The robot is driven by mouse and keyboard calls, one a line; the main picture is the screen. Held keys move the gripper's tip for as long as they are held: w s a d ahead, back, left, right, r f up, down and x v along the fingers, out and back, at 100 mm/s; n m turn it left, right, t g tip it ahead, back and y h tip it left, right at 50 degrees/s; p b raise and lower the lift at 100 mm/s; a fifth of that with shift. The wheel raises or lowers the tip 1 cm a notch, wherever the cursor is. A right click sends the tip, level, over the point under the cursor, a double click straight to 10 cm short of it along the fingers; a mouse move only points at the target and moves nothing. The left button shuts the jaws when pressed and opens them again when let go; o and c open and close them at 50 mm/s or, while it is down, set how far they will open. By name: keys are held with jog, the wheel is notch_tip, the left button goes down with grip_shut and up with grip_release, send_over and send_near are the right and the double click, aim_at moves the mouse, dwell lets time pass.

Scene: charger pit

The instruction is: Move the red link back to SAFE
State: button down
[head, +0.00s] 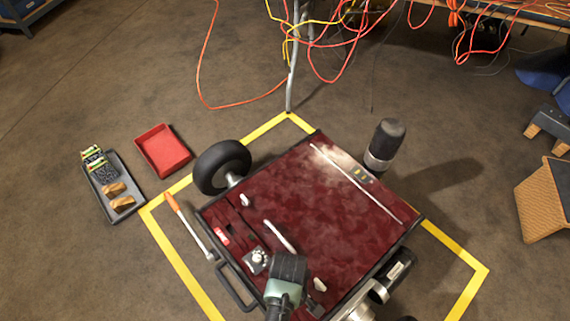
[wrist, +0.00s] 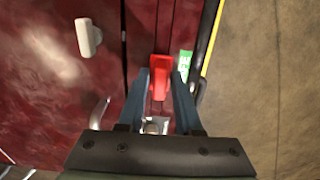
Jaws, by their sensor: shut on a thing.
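The red link (wrist: 160,88) is a small bright red block in the wrist view, lying over the dark slot in the dark red panel (wrist: 62,90). My gripper (wrist: 160,77) has its two blue-grey fingers shut on the link, one on each side. A small green label (wrist: 186,66) with white marks lies just right of the link, beside my right finger; its wording is too small to read. In the head view my gripper (head: 289,268) is over the near part of the panel, its fingertips hidden. A red patch with white marks (head: 221,237) shows there; I cannot tell what it is.
White knobs (wrist: 88,37) and a metal fixture (head: 257,261) stand on the panel. A black handle (head: 237,288) and an orange-handled tool (head: 190,226) lie along its left side. A red tray (head: 162,150) and a grey tray (head: 112,187) stand on the floor at left.

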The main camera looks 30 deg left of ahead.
jog(key=shift+f, duration=0.45)
jog(key=c, duration=0.5)
grip_release()
notch_tip(320, 180, up, 13)
jog(key=p, duration=0.6)
jog(key=shift+w, duration=0.2)
jog(key=shift+d, duration=0.1)
